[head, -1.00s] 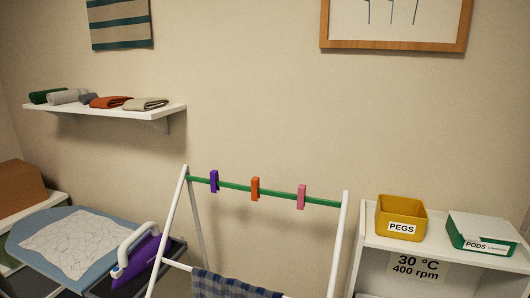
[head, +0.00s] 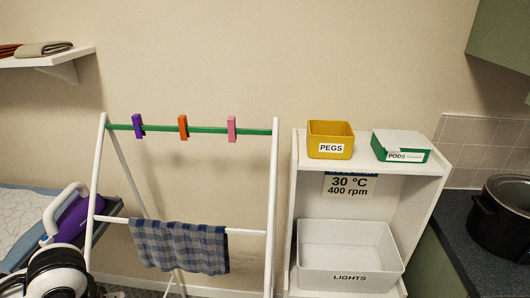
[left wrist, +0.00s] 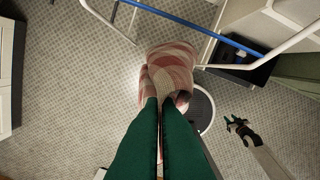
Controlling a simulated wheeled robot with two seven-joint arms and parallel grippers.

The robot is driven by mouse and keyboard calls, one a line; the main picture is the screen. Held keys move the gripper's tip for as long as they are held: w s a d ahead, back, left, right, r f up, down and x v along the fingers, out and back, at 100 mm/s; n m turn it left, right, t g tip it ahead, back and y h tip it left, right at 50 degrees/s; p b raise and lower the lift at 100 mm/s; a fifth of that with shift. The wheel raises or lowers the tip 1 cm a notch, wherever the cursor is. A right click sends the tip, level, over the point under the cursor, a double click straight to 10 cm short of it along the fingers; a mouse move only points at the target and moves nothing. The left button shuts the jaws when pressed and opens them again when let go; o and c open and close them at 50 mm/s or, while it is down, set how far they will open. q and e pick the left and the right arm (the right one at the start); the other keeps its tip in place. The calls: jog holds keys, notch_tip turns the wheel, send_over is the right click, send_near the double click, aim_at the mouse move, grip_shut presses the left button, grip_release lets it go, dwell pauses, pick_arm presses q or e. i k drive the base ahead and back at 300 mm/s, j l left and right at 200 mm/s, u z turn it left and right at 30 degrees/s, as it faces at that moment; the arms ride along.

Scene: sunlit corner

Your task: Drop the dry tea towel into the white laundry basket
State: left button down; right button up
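A white basket labelled LIGHTS (head: 349,278) sits in the lower bay of the white shelf unit. A blue checked cloth (head: 180,246) hangs over the lower bar of the white drying rack (head: 271,200). In the left wrist view a red, pink and white striped cloth (left wrist: 172,62) shows bunched at the tips of my left gripper (left wrist: 163,98). The long green fingers are close together on it, and it hangs over the floor. My right gripper (left wrist: 236,122) is small at the right of that view, its fingers apart and empty. Neither gripper shows in the head view.
Purple, orange and pink pegs (head: 183,127) clip the rack's green top bar. A yellow PEGS box (head: 330,140) and a green PODS box (head: 401,146) stand on the shelf unit (head: 300,160). An iron (head: 70,217) is at left, a dark pot (head: 503,215) at right.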

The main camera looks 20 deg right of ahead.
aim_at(333, 256)
jog(key=z, duration=0.4)
jog(key=i+l+z, duration=0.1)
jog(key=z, duration=0.3)
jog(key=l+z, duration=0.1)
jog(key=z, duration=0.25)
jog(key=k+l+z, duration=0.55)
jog(key=k+j, duration=0.05)
jog(key=j, duration=0.05)
